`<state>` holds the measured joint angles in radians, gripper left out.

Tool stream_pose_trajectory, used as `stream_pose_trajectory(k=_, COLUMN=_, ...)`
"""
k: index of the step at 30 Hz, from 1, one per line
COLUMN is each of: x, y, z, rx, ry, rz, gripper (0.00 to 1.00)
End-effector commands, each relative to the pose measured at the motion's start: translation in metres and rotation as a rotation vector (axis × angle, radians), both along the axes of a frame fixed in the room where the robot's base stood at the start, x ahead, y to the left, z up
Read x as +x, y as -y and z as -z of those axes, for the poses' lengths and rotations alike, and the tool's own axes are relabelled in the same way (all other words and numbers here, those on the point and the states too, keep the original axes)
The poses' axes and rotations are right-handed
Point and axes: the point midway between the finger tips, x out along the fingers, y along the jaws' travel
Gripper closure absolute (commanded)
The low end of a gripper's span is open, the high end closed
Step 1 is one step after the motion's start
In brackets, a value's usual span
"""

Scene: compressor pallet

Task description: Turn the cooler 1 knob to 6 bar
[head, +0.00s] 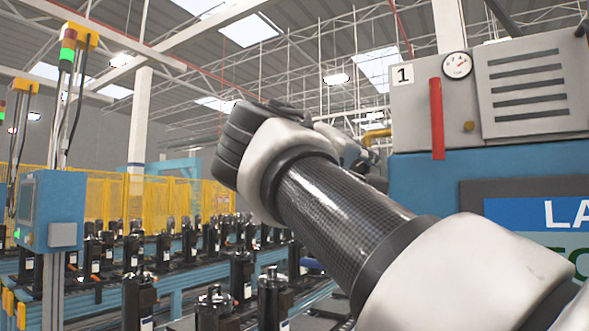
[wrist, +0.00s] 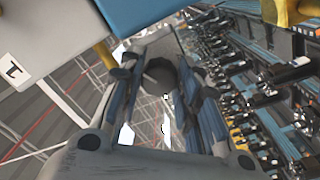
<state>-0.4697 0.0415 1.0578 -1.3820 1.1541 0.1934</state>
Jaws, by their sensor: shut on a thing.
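Cooler 1 is the grey-and-blue cabinet (head: 430,170) marked 1 at the right of the head view. Its round white gauge (head: 457,65) has a needle too small to read surely. A red upright bar (head: 437,118) and a small brass fitting (head: 469,126) are on its front. My gripper (wrist: 160,85) is in the middle of the wrist view, close by the cabinet's grey and blue panels (wrist: 48,30). Its fingers are shut on a grey part with a dark round end, seemingly the cooler 1 knob (wrist: 159,72). My arm hides the grip in the head view.
A yellow pipe (head: 377,133) is close to my wrist beside the cabinet. Rows of black compressors (head: 140,295) fill conveyors at the left. A blue control post (head: 45,215) stands at far left, with a yellow fence (head: 110,195) behind.

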Motion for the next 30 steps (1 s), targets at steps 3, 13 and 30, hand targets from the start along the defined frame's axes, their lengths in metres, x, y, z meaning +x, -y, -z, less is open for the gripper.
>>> stream_pose_trajectory(k=3, x=0.000, y=0.000, z=0.000, rx=0.002, ry=-0.001, rz=0.000, gripper=0.65)
stream_pose_trajectory(k=13, x=0.000, y=0.000, z=0.000, rx=0.000, ry=0.000, rz=0.000, gripper=0.61)
stream_pose_trajectory(k=30, x=-0.056, y=-0.043, z=0.003, rx=0.000, ry=-0.001, rz=-0.003, gripper=0.61)
